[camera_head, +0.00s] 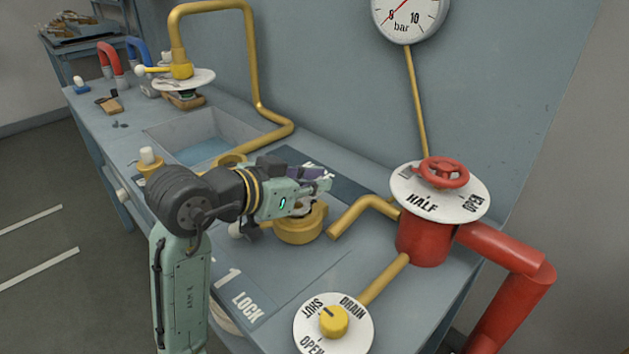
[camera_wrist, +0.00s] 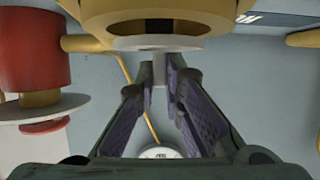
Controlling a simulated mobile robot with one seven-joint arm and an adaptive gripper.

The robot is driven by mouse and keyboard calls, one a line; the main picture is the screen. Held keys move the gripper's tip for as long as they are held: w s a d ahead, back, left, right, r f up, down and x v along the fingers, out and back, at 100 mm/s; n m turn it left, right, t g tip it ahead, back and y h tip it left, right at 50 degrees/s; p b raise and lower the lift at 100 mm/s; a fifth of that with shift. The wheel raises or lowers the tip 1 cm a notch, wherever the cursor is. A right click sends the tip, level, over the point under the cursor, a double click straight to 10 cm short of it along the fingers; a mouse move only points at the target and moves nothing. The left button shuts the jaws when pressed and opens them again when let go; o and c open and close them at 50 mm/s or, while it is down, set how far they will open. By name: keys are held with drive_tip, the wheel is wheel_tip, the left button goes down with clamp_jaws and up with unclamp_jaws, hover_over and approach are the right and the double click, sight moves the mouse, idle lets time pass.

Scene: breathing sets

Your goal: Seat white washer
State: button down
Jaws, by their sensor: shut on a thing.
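My gripper (camera_head: 316,181) is over the low brass fitting (camera_head: 300,230) on the bench. In the wrist view its two purple-padded fingers (camera_wrist: 160,72) close on the narrow grey-white stem of a pale, flat washer (camera_wrist: 158,42). The washer lies against the round opening of the brass fitting (camera_wrist: 150,17). I cannot tell whether it is inside the opening or just at its rim. In the head view my gripper hides most of the washer and the top of the fitting.
A bent brass pipe (camera_head: 362,212) ends close to the right of the fitting. A red valve body (camera_head: 423,240) with a white dial (camera_head: 405,185) stands farther right. A drain dial (camera_head: 302,337) is at the front. A sink (camera_head: 205,140) lies behind left.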

drive_tip(key=shift+f+b, duration=0.5)
drive_tip(key=shift+f, duration=0.2)
drive_tip(key=c, duration=1.6)
unclamp_jaws()
drive_tip(key=shift+a, duration=0.15)
drive_tip(key=v, duration=1.2)
